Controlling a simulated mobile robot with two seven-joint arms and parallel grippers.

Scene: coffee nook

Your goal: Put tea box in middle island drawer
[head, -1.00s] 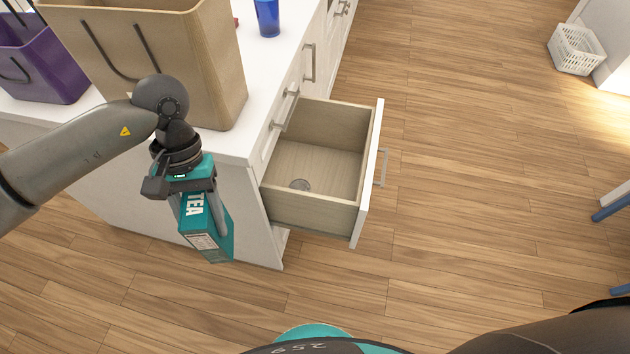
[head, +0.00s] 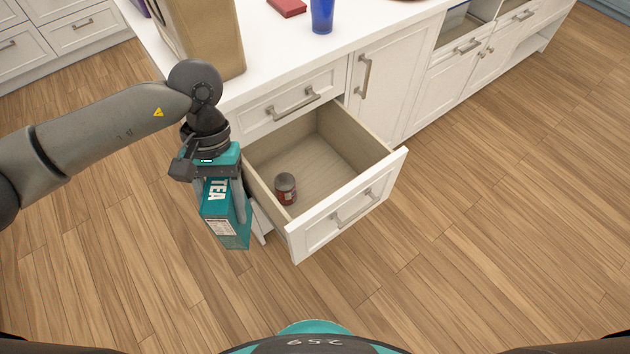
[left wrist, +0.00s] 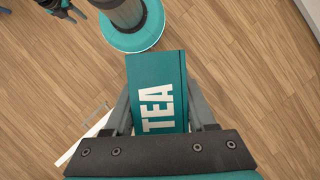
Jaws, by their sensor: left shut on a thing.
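The teal tea box (head: 222,222) is held in my left gripper (head: 225,200), which is shut on it. The box hangs upright beside the left side of the open drawer, outside it. In the left wrist view the tea box (left wrist: 157,90) sits between the two fingers. The open island drawer (head: 345,215) is pulled out below a closed drawer (head: 290,105). A small jar with a red label (head: 286,189) stands inside it near the left wall; the rest of its floor is bare. My right gripper is not in the head view.
The white island counter (head: 270,60) holds a tan bag (head: 205,40), a blue cup (head: 321,16) and a red item (head: 287,7). A cabinet door (head: 390,80) is right of the drawers. The wooden floor in front is clear.

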